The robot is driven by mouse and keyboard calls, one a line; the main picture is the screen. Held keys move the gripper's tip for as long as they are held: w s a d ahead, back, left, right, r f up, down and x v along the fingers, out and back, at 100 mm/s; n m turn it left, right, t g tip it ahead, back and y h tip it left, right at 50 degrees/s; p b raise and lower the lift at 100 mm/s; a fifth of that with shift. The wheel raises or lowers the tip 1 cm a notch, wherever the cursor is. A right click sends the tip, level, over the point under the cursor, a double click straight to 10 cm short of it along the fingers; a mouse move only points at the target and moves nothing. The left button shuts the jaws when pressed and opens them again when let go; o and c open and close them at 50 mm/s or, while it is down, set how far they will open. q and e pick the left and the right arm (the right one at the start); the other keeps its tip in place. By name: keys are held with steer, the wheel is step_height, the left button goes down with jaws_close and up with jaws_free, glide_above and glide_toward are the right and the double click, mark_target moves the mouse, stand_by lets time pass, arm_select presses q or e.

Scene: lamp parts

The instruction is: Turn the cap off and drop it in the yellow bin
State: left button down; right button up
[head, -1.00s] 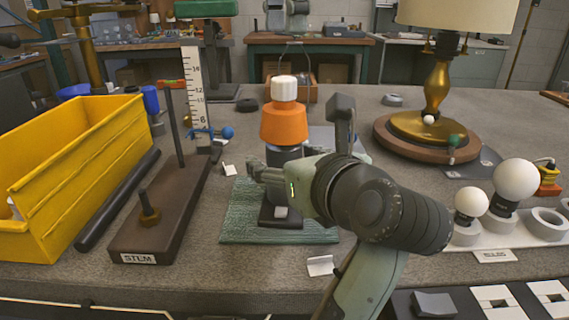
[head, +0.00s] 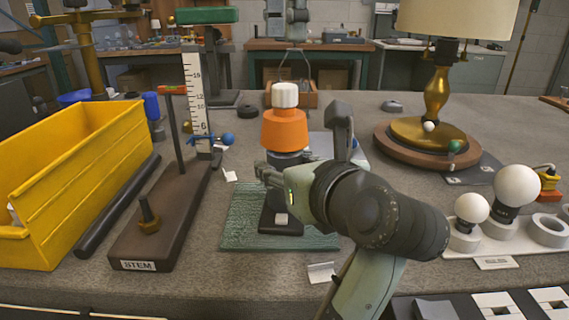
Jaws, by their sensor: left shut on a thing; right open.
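A bottle stands upright on the green mat (head: 240,232), with a white ribbed cap (head: 285,95) on top of its orange shoulder (head: 285,130). My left gripper (head: 275,172) is shut on the dark bottle body (head: 287,157) below the orange part. The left arm hides part of the bottle's right side. My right gripper (head: 293,62) is open and empty at the top of the view, above the cap and apart from it. Its outline is hard to separate from the background. The yellow bin (head: 95,165) stands at the left, its inside mostly hidden by its wall.
A brown stand marked STEM (head: 165,225) with an upright rod lies between bin and mat. A dark bar (head: 118,205) lies along the bin. A brass lamp (head: 437,95) stands at the back right. Round bulbs (head: 516,186) sit in a white rack at the right.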

mark_target(284, 85)
steer(key=m, duration=0.3)
steer(key=shift+m, duration=0.5)
steer(key=shift+f, duration=0.3)
step_height(284, 85, down, 7)
steer(key=shift+f, duration=0.2)
steer(key=shift+c, duration=0.4)
